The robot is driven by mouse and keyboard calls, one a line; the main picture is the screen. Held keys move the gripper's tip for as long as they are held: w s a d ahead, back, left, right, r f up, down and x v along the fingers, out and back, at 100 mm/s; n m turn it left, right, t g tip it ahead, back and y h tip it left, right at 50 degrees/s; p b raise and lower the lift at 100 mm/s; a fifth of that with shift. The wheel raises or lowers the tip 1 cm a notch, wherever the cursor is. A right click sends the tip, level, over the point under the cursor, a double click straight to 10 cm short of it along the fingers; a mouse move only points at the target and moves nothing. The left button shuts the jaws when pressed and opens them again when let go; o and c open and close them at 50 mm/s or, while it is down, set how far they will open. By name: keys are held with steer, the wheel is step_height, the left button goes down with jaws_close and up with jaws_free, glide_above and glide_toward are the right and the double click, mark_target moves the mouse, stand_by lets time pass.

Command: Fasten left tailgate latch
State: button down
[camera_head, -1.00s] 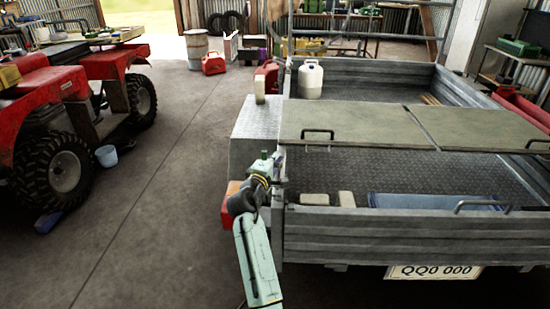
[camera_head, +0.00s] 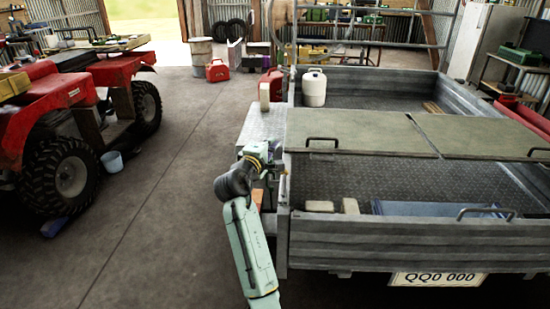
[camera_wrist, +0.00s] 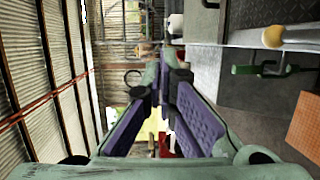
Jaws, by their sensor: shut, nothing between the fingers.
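The trailer's grey tailgate (camera_head: 400,238) stands upright across the rear in the head view. My gripper (camera_head: 274,150) is beside the trailer's left rear corner post (camera_head: 284,190), above the side box. In the wrist view my gripper (camera_wrist: 166,78) has its purple-padded fingers together at the tips, with nothing between them. At the right of the wrist view are a pale round knob on a rod (camera_wrist: 274,37) and a green handle-like part (camera_wrist: 262,70) on grey metal. I cannot tell whether either is the left latch. No latch is clear in the head view.
A metal side box (camera_head: 252,128) and white container (camera_head: 264,96) stand left of the trailer. Green boards (camera_head: 360,131) lie across its bed. A white jug (camera_head: 314,88) is inside.

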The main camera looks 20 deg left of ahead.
steer(key=shift+s+a+r, duration=0.15)
steer(key=shift+s+r, duration=0.05)
steer(key=shift+r, duration=0.35)
steer(key=shift+s+a+r, duration=0.1)
steer(key=shift+s+r, duration=0.1)
steer(key=shift+r, duration=0.35)
